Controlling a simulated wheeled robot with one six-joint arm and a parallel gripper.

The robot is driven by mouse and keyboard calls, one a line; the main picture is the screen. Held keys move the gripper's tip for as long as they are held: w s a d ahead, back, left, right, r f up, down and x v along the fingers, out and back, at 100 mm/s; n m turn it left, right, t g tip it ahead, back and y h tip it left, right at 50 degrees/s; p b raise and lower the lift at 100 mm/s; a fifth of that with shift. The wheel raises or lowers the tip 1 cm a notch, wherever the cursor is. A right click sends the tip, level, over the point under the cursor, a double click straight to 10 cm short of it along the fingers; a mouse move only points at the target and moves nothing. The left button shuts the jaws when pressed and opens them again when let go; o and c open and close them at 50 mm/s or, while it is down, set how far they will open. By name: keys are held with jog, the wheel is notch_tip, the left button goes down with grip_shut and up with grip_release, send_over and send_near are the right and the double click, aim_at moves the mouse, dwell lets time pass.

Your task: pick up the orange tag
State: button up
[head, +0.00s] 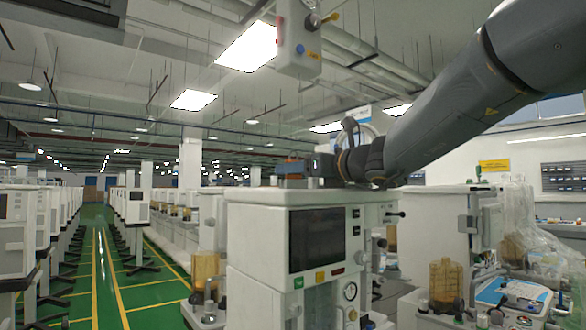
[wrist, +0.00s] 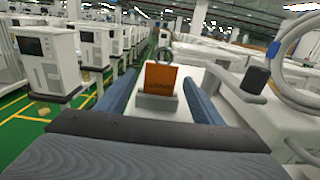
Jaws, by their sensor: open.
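The orange tag (wrist: 161,77) stands upright in a small grey holder (wrist: 157,103) on top of a white cart, with a ring above it. In the wrist view my gripper (wrist: 160,82) is open, with one blue-grey finger on each side of the tag. Gaps show between the fingers and the tag, so it is not gripped. The tag's lower edge is hidden in the holder.
The white anaesthesia cart (head: 258,215) with a dark screen (head: 317,239) stands below my gripper. In the wrist view a pale hose (wrist: 292,70) and a dark knob (wrist: 254,79) are to the right. Rows of carts line a green aisle at left.

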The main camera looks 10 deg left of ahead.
jog(key=shift+x, duration=1.15)
jog(key=c, duration=1.1)
jog(key=shift+r+p, duration=0.6)
jog(key=shift+r, duration=4.4)
